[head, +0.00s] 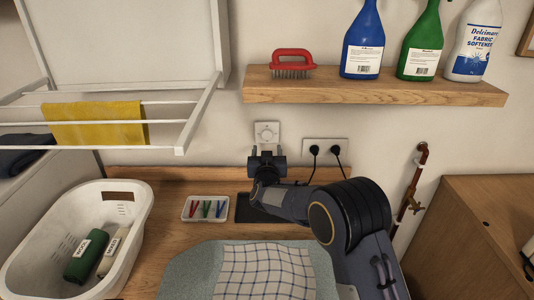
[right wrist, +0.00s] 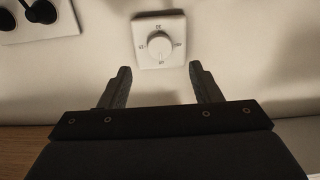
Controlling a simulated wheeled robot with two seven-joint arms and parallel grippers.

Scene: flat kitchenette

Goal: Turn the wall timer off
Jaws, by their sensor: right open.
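The wall timer (head: 267,133) is a white square plate with a round knob, fixed to the wall above the wooden counter. In the right wrist view the timer plate (right wrist: 160,40) shows its white knob (right wrist: 161,47) with small marks around it, too small to read for certain. My right gripper (head: 267,152) is just below the timer in the head view. In the right wrist view its two fingers (right wrist: 158,82) are apart, with nothing between them, and the knob lies beyond their tips, not touched. My left gripper is not in view.
A double socket (head: 326,148) with two black plugs sits right of the timer. A shelf (head: 370,88) with a red brush (head: 292,62) and bottles hangs above. A drying rack (head: 190,115) juts out at left. A white tray (head: 205,208) with pegs lies on the counter.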

